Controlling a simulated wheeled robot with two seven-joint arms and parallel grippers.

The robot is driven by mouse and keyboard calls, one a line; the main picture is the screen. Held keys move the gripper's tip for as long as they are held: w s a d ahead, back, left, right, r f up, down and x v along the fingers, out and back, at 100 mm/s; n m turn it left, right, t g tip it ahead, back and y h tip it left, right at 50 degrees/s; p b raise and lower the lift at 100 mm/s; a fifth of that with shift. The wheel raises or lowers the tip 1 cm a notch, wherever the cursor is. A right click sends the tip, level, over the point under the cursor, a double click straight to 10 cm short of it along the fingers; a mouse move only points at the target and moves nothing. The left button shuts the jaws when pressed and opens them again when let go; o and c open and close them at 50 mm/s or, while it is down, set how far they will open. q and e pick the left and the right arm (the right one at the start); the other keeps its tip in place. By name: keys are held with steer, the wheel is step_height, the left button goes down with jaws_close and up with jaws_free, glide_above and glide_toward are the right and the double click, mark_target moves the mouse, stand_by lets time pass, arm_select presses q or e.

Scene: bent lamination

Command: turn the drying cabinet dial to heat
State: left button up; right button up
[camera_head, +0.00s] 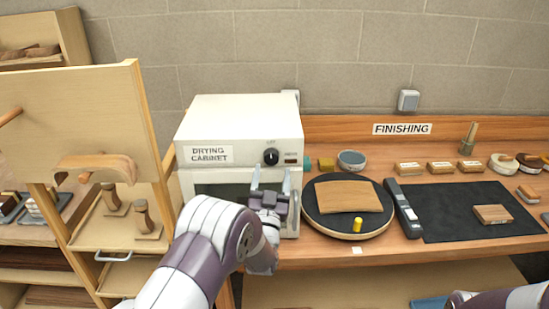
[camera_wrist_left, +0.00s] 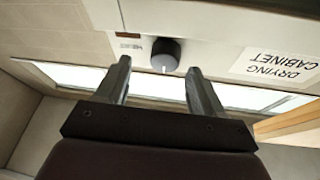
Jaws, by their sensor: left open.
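The drying cabinet (camera_head: 240,119) is a cream box with a label on its front, standing on the bench left of centre. Its black round dial (camera_head: 271,156) sits on the upper right of the front, with "OFF" printed above it and more small lettering to its right. My left gripper (camera_head: 270,178) is open and empty, just below the dial in the head view. In the left wrist view the dial (camera_wrist_left: 166,54) lies ahead, between and beyond the two fingertips (camera_wrist_left: 158,68), with its white mark showing. The fingers appear apart from it. My right gripper is out of view.
A round turntable (camera_head: 347,229) with a bent wood sheet (camera_head: 343,196) and a yellow cylinder (camera_head: 357,224) stands right of the cabinet. A dark mat (camera_head: 450,209) lies further right. A wooden rack (camera_head: 95,110) stands close on the left.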

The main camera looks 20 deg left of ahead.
mark_target(271, 161)
arm_select(q)
steer(key=shift+w+a+r+p, duration=0.2)
steer(key=shift+w+a+r, duration=0.2)
steer(key=shift+w, duration=0.25)
steer(key=shift+w+a+r+p, duration=0.2)
steer(key=shift+w+a+r, duration=0.1)
steer(key=shift+w+r, duration=0.25)
steer(key=shift+w+f, duration=0.15)
steer(key=shift+w, duration=0.05)
steer(key=shift+w+d, duration=0.15)
steer(key=shift+d, duration=0.1)
steer(key=shift+a, duration=0.15)
steer(key=c, duration=1)
steer(key=shift+f, duration=0.1)
steer(key=shift+c, duration=0.2)
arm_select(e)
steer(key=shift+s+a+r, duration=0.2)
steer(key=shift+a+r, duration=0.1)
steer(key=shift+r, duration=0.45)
